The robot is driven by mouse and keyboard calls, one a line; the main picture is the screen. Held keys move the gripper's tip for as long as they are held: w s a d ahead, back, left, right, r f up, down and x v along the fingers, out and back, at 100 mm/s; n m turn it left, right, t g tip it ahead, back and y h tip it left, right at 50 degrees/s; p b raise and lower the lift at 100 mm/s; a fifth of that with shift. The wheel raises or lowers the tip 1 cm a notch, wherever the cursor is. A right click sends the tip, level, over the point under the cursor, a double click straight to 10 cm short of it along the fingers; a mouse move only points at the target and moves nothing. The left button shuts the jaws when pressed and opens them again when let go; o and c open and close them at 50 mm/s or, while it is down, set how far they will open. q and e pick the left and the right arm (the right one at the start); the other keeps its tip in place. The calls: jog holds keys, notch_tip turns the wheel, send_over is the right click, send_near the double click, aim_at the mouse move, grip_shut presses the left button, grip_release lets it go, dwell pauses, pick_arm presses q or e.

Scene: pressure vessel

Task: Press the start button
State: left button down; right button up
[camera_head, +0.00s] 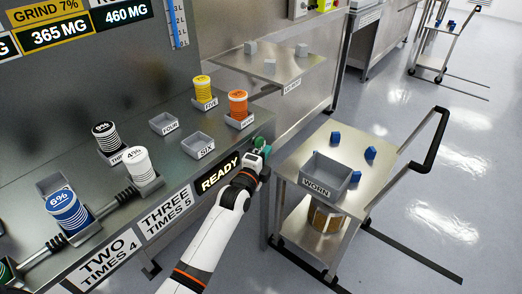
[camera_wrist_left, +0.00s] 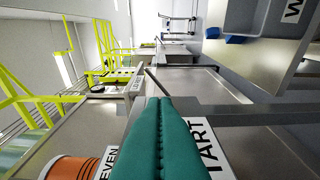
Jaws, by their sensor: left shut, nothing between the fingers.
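The start button itself does not show as a separate thing in either view. A white label reading "TART" (camera_wrist_left: 208,148), its first letter covered, lies behind my left gripper (camera_wrist_left: 160,105) in the left wrist view. The gripper's two teal fingers are shut together with nothing between them. In the head view my left gripper (camera_head: 259,143) is at the right end of the metal bench, just right of the READY sign (camera_head: 218,174). Whether the fingertips touch anything is unclear. My right gripper is not in view.
An orange canister (camera_head: 238,104) stands in its holder close behind the gripper; a yellow one (camera_head: 202,88) stands farther back. To the right is a cart (camera_head: 338,137) with a WORN bin (camera_head: 325,176) and several blue blocks.

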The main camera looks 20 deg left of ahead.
pick_arm(q)
jog(key=shift+w+a, duration=0.25)
jog(key=shift+a, duration=0.55)
jog(key=shift+a, duration=0.1)
